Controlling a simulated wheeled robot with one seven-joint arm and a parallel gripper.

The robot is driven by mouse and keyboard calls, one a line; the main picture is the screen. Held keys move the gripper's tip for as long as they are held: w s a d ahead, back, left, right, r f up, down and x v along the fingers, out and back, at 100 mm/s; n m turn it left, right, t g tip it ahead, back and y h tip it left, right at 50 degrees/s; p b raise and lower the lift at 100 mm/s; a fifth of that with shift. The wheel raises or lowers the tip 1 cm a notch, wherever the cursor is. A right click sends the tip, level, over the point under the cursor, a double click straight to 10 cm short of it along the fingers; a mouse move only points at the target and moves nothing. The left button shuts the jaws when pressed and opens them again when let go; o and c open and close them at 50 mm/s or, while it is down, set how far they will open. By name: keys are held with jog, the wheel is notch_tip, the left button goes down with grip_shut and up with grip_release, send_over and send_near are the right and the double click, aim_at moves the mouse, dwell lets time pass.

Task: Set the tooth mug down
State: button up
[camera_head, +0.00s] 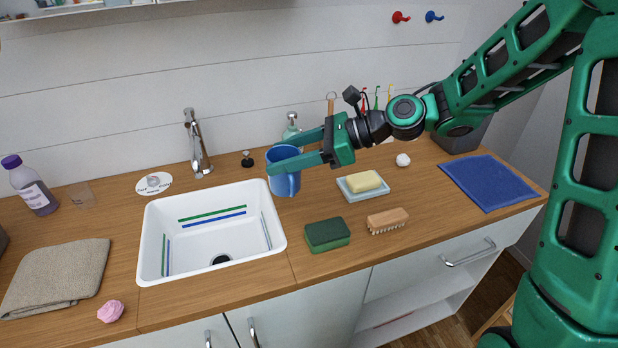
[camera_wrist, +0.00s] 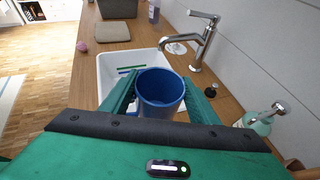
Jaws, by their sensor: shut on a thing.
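The blue tooth mug (camera_head: 285,180) is upright between the fingers of my gripper (camera_head: 292,151), near the right edge of the sink in the head view. My gripper is shut on it from the right side. In the wrist view the mug (camera_wrist: 160,90) shows its open, empty-looking top between the two green fingers, with the sink behind it. The mug seems held above the counter; its exact height over the wood is hard to tell.
The white sink (camera_head: 152,238) is left of the mug. A green sponge (camera_head: 327,233), a brush (camera_head: 387,219) and a soap dish (camera_head: 349,193) with yellow soap lie to the right. A soap dispenser (camera_head: 291,128) and the tap (camera_head: 197,145) stand behind. A blue cloth (camera_head: 487,182) lies far right.

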jog(key=shift+w+d+f, duration=0.35)
jog(key=shift+d+f, duration=0.55)
jog(key=shift+f, duration=0.35)
jog(key=shift+w+d+f, duration=0.35)
jog(key=shift+d+f, duration=0.5)
jog(key=shift+f, duration=0.4)
jog(key=shift+w+d+f, duration=0.35)
jog(key=shift+d+f, duration=0.55)
jog(key=shift+f, duration=0.35)
jog(key=o, duration=1.2)
jog(key=shift+f, duration=0.1)
jog(key=v, duration=1.2)
